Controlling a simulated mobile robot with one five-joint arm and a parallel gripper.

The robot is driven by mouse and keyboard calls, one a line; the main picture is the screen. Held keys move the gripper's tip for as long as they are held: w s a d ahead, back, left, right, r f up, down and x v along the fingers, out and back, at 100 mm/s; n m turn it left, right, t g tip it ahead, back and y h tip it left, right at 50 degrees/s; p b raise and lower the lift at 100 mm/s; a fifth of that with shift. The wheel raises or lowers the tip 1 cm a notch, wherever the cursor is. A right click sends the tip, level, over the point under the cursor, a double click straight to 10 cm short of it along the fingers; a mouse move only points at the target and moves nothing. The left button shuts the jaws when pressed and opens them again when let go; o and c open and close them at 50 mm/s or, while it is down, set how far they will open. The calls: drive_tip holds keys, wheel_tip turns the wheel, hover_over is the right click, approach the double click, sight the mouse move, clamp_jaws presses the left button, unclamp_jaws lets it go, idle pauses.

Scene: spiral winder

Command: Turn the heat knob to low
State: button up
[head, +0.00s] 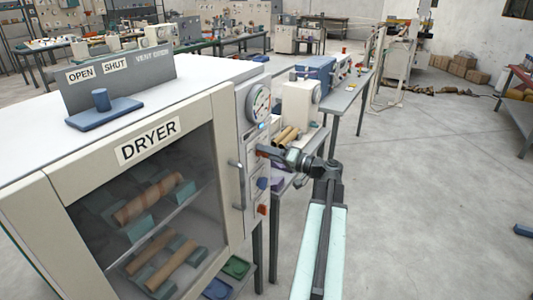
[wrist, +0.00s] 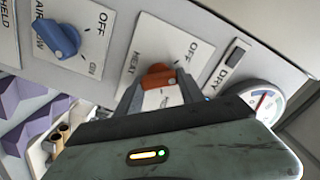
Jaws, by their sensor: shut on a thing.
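The heat knob (wrist: 157,76) is orange and sits on a white plate marked HEAT and OFF in the wrist view. The lower part of that plate is partly hidden by my fingers, so I cannot read the knob's exact setting. My gripper (wrist: 161,86) is shut on the knob, one finger on each side. In the head view my gripper (head: 271,153) reaches the dryer's right-hand control panel from the right. A reddish bit of the knob (head: 261,150) shows there at the fingertips. The dryer (head: 230,170) has a closed glass door with tubes on racks inside.
A blue air-flow knob (wrist: 57,38) sits beside the heat plate. A round gauge (wrist: 264,101) and a DRY indicator (wrist: 231,58) are on the other side. The door handle (head: 237,185) stands out left of the panel. Open floor lies to the right.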

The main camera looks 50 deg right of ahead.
drive_tip(key=m, duration=0.3)
drive_tip(key=shift+f+m, duration=0.1)
drive_tip(key=shift+m, duration=0.2)
drive_tip(key=shift+f+m, duration=0.1)
drive_tip(key=shift+m, duration=1.6)
drive_tip(key=o, duration=1.4)
drive_tip(key=shift+c, duration=0.2)
drive_tip(key=v, duration=0.7)
drive_tip(key=shift+s, duration=0.4)
drive_tip(key=shift+d, duration=0.1)
